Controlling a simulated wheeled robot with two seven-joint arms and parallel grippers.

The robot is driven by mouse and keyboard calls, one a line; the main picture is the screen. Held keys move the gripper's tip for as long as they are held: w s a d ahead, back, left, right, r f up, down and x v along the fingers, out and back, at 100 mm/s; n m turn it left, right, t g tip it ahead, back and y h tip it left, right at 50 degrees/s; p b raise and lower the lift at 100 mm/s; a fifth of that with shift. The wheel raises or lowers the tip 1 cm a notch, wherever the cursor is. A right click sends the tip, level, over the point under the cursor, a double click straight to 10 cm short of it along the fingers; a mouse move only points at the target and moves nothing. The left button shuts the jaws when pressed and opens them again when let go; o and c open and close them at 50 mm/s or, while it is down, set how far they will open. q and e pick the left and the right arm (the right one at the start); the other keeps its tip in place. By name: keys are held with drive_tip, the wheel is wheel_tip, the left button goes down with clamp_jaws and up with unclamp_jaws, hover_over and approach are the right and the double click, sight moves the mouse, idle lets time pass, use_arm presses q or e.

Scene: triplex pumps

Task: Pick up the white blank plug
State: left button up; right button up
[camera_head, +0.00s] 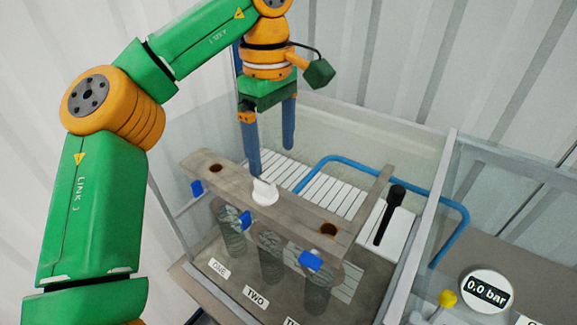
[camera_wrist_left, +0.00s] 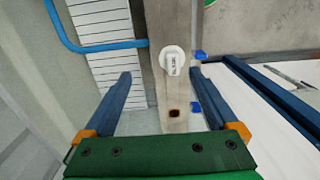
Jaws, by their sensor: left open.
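The white blank plug (camera_head: 264,191) sits in the middle of the grey-brown beam (camera_head: 295,212), with its upright grip tab on top. In the left wrist view the plug (camera_wrist_left: 172,60) is a round white cap, just beyond the fingertips and nearer the right finger. My left gripper (camera_head: 271,162) is open and empty, pointing down with its blue fingers just above and behind the plug. In the left wrist view the open gripper (camera_wrist_left: 161,73) spans the beam. The fingers look apart from the plug. My right gripper is not in view.
Open holes show at the beam's left end (camera_head: 215,168) and right end (camera_head: 329,230). Several blue tabs line its front. A blue pipe (camera_head: 345,160) and black-handled tool (camera_head: 391,213) lie behind and right. Clear tank walls surround this. A gauge (camera_head: 487,291) reads 0.0 bar.

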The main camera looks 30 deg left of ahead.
sight(264, 181)
use_arm(q)
drive_tip(key=shift+w+a+f, duration=0.1)
drive_tip(key=shift+w+f, duration=0.2)
drive_tip(key=shift+f, duration=0.25)
drive_tip(key=s+f, duration=0.3)
drive_tip(key=s, duration=0.1)
drive_tip(key=shift+a+f, duration=0.25)
drive_tip(key=shift+f, duration=0.15)
drive_tip(key=shift+w+f, duration=0.5)
drive_tip(key=shift+f, duration=0.25)
drive_tip(key=shift+w+f, duration=0.1)
drive_tip(key=shift+w, duration=0.3)
drive_tip(key=shift+c, duration=0.8)
drive_tip(key=shift+s+d, duration=0.1)
drive_tip(key=shift+s, duration=0.3)
drive_tip(key=c, duration=1.1)
drive_tip(key=shift+c, duration=1)
drive_tip(key=shift+w, duration=0.2)
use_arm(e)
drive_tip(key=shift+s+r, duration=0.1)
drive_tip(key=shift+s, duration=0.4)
